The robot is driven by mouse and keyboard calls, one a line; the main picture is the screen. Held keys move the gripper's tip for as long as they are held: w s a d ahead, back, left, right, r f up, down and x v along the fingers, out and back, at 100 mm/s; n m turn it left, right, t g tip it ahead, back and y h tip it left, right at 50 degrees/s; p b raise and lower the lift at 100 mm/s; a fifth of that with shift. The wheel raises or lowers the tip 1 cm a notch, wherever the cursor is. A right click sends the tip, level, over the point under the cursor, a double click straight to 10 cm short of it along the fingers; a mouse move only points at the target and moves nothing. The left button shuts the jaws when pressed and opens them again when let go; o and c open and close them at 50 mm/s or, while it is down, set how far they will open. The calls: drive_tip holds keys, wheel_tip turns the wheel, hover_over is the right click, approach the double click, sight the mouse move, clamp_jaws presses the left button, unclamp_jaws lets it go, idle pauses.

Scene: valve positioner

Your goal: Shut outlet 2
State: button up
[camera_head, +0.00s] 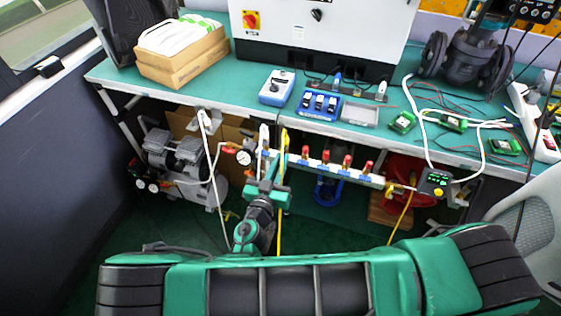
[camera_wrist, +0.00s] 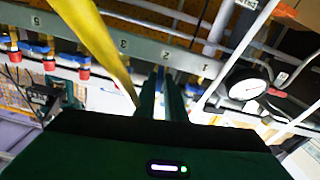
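The manifold rail (camera_head: 327,166) runs below the bench edge with several red-handled valves (camera_head: 347,162). In the wrist view the rail (camera_wrist: 185,60) bears the numbers 3, 2 and 1 from left to right. The label of outlet 2 (camera_wrist: 166,54) is just beyond my fingertips. My gripper (camera_head: 268,175) is at the rail's left part, beside a yellow hose (camera_head: 284,150). In the wrist view its two fingers (camera_wrist: 163,78) are close together with a narrow gap. The valve handle of outlet 2 is hidden or not distinct, so I cannot tell whether the fingers touch it.
The yellow hose (camera_wrist: 98,45) crosses close to the left of my fingers in the wrist view. A pressure gauge (camera_wrist: 245,84) is to the right. A compressor (camera_head: 178,160) stands under the bench. A control box (camera_head: 436,184) is at the rail's right end.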

drive_tip(key=o, duration=0.3)
drive_tip(key=v, duration=1.1)
drive_tip(key=shift+w, duration=0.1)
